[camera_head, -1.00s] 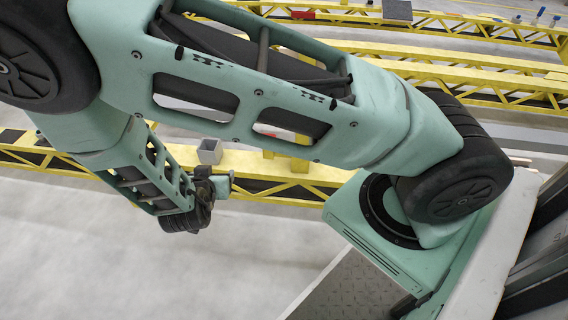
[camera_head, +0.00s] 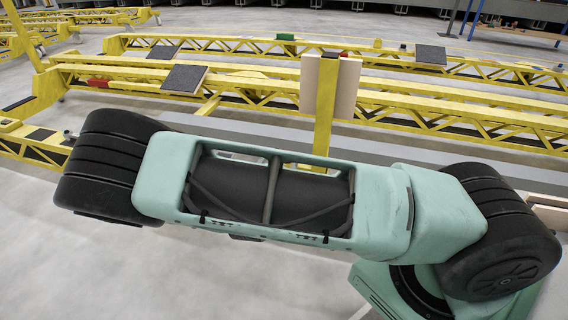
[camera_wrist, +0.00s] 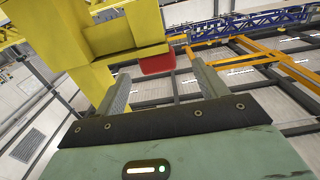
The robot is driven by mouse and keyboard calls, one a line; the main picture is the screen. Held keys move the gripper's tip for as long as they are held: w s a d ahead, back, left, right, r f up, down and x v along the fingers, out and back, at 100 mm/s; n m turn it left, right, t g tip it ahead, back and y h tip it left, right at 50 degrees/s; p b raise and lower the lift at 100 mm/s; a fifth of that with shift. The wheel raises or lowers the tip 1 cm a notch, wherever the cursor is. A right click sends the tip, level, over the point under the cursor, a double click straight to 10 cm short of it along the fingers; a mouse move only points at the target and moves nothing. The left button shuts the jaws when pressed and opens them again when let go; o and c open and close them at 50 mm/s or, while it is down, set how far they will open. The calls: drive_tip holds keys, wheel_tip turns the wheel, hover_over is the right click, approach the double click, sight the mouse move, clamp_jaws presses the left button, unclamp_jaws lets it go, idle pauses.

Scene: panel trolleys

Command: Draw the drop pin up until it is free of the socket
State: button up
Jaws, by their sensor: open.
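In the wrist view my gripper (camera_wrist: 165,78) is open, its two grey fingers wide apart with nothing between them. A red block (camera_wrist: 157,64) shows beyond the fingertips, against the underside of a yellow beam (camera_wrist: 120,48). I cannot tell whether it is part of the drop pin. No pin shaft or socket can be made out clearly. In the head view a small red piece (camera_head: 343,54) sits at the top of a yellow post (camera_head: 325,105) between two pale panels. My gripper does not show in the head view.
Long yellow trusses (camera_head: 440,105) run across behind my arm, with dark pads (camera_head: 185,78) and another red piece (camera_head: 97,84) on them. The upright panels (camera_head: 347,88) stand close behind my arm. Grey floor (camera_head: 60,240) at lower left is clear.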

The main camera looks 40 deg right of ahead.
drive_tip(key=b+x, duration=0.3)
drive_tip(key=x, duration=0.3)
drive_tip(key=shift+d+f, duration=0.1)
drive_tip(key=shift+d, duration=0.25)
drive_tip(key=shift+w+d, duration=0.25)
drive_tip(key=shift+c, duration=0.3)
drive_tip(key=c, duration=1.1)
